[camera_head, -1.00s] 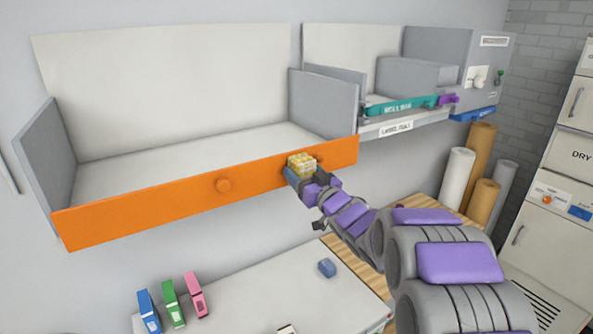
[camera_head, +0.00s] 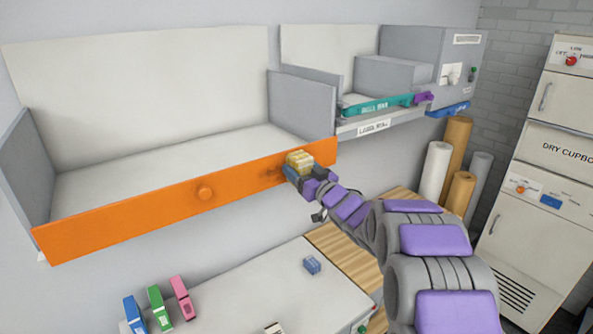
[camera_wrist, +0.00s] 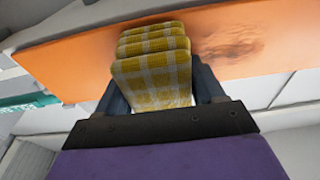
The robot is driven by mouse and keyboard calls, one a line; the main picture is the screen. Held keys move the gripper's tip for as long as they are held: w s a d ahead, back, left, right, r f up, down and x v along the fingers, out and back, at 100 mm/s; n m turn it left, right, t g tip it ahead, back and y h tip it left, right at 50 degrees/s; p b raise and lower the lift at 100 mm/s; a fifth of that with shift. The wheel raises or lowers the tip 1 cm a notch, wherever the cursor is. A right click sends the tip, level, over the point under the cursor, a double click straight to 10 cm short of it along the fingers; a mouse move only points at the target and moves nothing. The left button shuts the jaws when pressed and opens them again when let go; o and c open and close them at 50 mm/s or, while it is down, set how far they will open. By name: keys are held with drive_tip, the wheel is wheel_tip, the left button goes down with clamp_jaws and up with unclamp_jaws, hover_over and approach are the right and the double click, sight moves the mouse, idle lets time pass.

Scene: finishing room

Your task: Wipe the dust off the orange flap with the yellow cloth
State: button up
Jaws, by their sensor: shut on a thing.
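My gripper (camera_head: 297,172) is at the flap's right part and is shut on the folded yellow checked cloth (camera_head: 299,160). In the wrist view the cloth (camera_wrist: 152,65) sits between the two fingers, with its far end against or very near the flap (camera_wrist: 85,55); I cannot tell whether it touches. A brown dusty smudge (camera_wrist: 228,45) lies on the flap beside the cloth. In the head view the smudge shows just left of the gripper.
A teal bar (camera_head: 376,106) and a grey machine (camera_head: 433,60) are right of the flap. Below stands a white worktop (camera_head: 270,290) with a blue block (camera_head: 312,265) and blue, green and pink items (camera_head: 156,305). Paper rolls (camera_head: 455,165) stand at the right.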

sight(258, 175)
drive_tip(key=shift+w+d, duration=0.55)
drive_tip(key=shift+d, duration=0.3)
drive_tip(key=shift+w+d, duration=0.5)
drive_tip(key=shift+d, duration=0.3)
drive_tip(key=shift+s+a+f+b, duration=0.1)
drive_tip(key=shift+s+a+b, duration=0.7)
drive_tip(key=shift+a, duration=0.55)
drive_tip(key=shift+s+a+r+b, duration=0.1)
drive_tip(key=shift+s+a+b, duration=0.55)
drive_tip(key=shift+s+a, duration=0.55)
drive_tip(key=shift+s+a+f+b, duration=0.1)
drive_tip(key=shift+s+a+b, duration=0.6)
drive_tip(key=shift+a, duration=0.8)
drive_tip(key=shift+s+a+b, duration=0.2)
drive_tip(key=shift+s+a, duration=0.15)
drive_tip(key=shift+a, duration=0.2)
drive_tip(key=shift+s+a+b, duration=0.2)
drive_tip(key=shift+s+a, duration=0.1)
drive_tip(key=shift+a, duration=0.2)
drive_tip(key=shift+s+a+b, duration=0.6)
drive_tip(key=shift+a+b, duration=0.05)
drive_tip(key=shift+a, duration=0.2)
drive_tip(key=shift+s+a, duration=0.4)
drive_tip(key=shift+a, duration=0.25)
drive_tip(key=shift+d, duration=0.1)
drive_tip(key=shift+r+v, duration=0.2)
drive_tip(key=shift+v, duration=1.25)
drive_tip(key=shift+r+v, duration=0.25)
drive_tip(key=shift+v, duration=1.2)
